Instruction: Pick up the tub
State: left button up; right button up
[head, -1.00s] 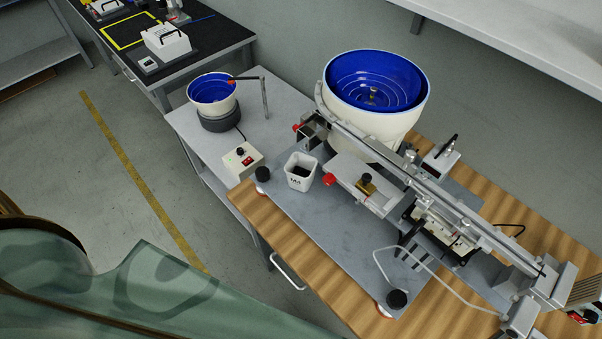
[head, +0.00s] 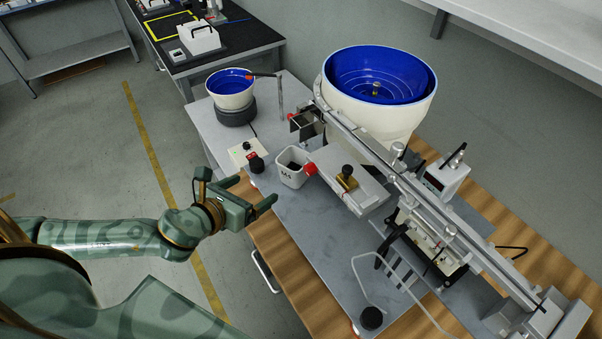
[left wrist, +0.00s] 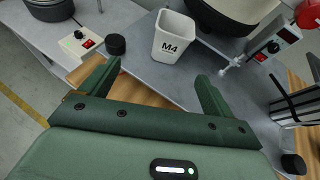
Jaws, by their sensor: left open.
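The tub is a small white square container marked M4 (head: 291,168), with dark contents, on the grey plate near its left end. It stands upright and also shows in the left wrist view (left wrist: 173,40), beyond my fingertips. My left gripper (head: 257,190) is open and empty, left of and nearer than the tub, by the bench's wooden edge. In the left wrist view my left gripper's fingers (left wrist: 157,78) are spread wide, with the tub past the gap between them, not touched. My right gripper is not in view.
A black knob (head: 256,164) stands just left of the tub, and a red knob and grey block (head: 346,181) are close on its right. A large blue-lined bowl (head: 380,80) and a rail stand behind.

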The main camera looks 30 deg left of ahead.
aim_at(284, 171)
pick_arm(q)
jog(key=shift+m, duration=0.5)
jog(key=b+x, duration=0.1)
jog(key=x, duration=0.2)
jog(key=b+x, duration=0.1)
jog(key=x, duration=0.3)
jog(key=d+r+b+x, duration=0.1)
jog(key=x, duration=0.2)
jog(key=shift+w+d, duration=0.15)
jog(key=shift+w, duration=0.2)
jog(key=b+x, duration=0.1)
jog(key=x, duration=0.2)
jog(key=b+x, duration=0.1)
jog(key=shift+w+d+f+b, duration=0.2)
jog(key=shift+d+f+b, duration=0.1)
jog(key=shift+d, duration=0.1)
jog(key=shift+w, duration=0.3)
jog(key=shift+r, duration=0.1)
jog(key=shift+c, duration=0.7)
jog(key=c, duration=1)
jog(key=shift+c, duration=1.4)
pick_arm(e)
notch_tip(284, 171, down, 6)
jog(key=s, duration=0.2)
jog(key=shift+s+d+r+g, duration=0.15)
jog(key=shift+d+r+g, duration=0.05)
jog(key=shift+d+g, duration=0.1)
